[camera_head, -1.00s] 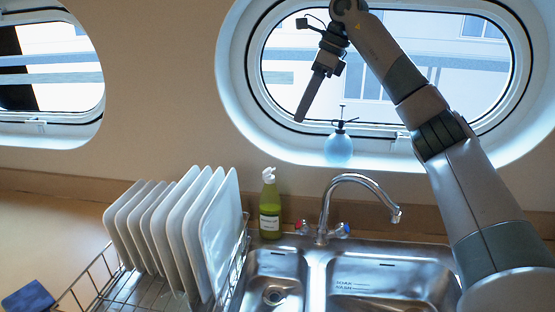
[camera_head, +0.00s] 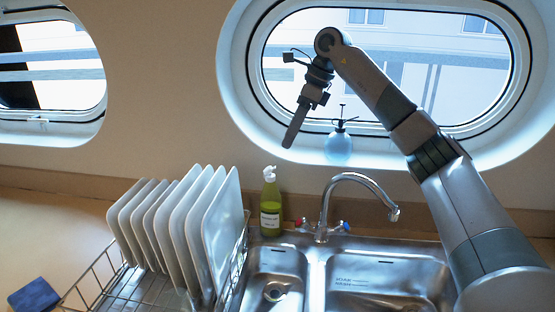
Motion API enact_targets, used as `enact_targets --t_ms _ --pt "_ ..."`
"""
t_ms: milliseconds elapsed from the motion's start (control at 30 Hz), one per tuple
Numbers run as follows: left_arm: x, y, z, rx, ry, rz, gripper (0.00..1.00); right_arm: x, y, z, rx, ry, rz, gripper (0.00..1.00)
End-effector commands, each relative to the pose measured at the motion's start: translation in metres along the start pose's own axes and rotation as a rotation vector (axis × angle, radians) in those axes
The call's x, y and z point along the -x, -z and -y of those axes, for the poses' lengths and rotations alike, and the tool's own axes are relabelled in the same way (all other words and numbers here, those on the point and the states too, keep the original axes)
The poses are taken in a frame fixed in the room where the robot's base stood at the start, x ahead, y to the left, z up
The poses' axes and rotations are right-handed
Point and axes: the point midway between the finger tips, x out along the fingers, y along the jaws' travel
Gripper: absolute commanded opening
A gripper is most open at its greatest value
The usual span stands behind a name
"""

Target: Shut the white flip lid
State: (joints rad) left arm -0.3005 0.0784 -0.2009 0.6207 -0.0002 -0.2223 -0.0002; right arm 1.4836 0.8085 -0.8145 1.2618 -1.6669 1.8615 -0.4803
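The white flip lid (camera_head: 269,173) sits on top of a green bottle (camera_head: 271,207) that stands upright behind the sink's left bowl. The lid is small here, and I cannot clearly tell how far it is open. My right gripper (camera_head: 290,140) hangs in front of the large oval window, fingers pointing down and slightly left. It is above the lid in the picture and touches nothing that I can see. Its fingers show edge-on as one dark bar, so their opening is hidden. My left gripper is not in view.
A chrome tap (camera_head: 350,180) stands right of the bottle, behind the steel sink (camera_head: 385,275). A rack (camera_head: 105,290) of several white plates (camera_head: 215,235) is at left. A blue cloth (camera_head: 34,295) lies front left.

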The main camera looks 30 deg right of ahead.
Motion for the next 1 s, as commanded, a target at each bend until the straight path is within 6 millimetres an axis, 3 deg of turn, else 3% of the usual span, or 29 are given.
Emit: enact_targets --t_ms 300,500,700,1000 --pt "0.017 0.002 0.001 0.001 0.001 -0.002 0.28 -0.056 -0.001 -0.001 0.001 -0.003 -0.002 0.36" --pt "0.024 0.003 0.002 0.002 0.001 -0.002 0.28 -0.082 -0.001 -0.001 0.000 -0.002 0.000 0.36" --pt "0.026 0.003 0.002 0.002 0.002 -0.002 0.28 -0.094 0.000 -0.001 0.000 -0.001 0.001 0.36" --pt "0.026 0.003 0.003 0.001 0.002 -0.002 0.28 -0.095 0.000 -0.001 0.001 0.000 0.001 0.36"
